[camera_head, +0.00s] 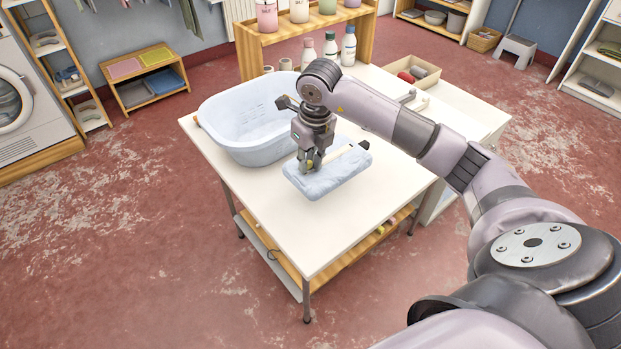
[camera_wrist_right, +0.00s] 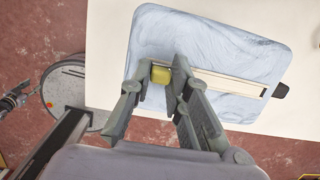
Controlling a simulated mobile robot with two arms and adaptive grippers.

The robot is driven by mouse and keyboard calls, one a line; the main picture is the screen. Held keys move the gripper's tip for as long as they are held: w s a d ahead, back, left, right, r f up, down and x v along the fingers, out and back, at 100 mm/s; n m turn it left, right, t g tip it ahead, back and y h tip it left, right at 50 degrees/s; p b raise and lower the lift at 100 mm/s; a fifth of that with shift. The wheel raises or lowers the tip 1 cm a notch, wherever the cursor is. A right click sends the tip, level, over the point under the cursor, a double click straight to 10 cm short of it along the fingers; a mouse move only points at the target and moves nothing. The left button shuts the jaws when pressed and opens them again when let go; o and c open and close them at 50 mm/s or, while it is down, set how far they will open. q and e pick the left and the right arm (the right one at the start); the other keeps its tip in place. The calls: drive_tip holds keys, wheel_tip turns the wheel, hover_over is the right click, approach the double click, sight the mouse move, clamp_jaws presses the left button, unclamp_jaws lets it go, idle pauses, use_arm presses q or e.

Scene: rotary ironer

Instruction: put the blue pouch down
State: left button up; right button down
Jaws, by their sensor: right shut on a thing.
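The blue pouch (camera_head: 338,182) is a pale blue, rounded rectangle with a marbled look, at the front middle of the white table. It also shows in the wrist view (camera_wrist_right: 225,40), with a pale strip ending in a black tip across it. My right gripper (camera_head: 311,168) comes down onto the pouch from above. In the wrist view its fingers (camera_wrist_right: 163,76) are closed at the strip's left end, with a small yellow piece between them. Whether the pouch touches the table or hangs just above it, I cannot tell. My left gripper is not in view.
The white table (camera_head: 300,235) is bare in front of the pouch. A pale blue basin (camera_head: 225,115) stands close behind it at left. A wooden shelf with bottles (camera_head: 348,46) is at the back, and a tray (camera_head: 425,80) with small items is at the back right.

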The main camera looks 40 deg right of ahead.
wheel_tip(320, 180, down, 7)
drive_tip(key=shift+f+p, duration=0.2)
drive_tip(key=shift+p, duration=0.1)
drive_tip(key=shift+f, duration=0.25)
drive_tip(key=c, duration=1.5)
unclamp_jaws()
drive_tip(key=r, duration=0.4)
drive_tip(key=s+r, duration=0.1)
drive_tip(key=r, duration=0.3)
drive_tip(key=s+r+b, duration=0.1)
drive_tip(key=r, duration=0.3)
drive_tip(key=shift+w, duration=0.1)
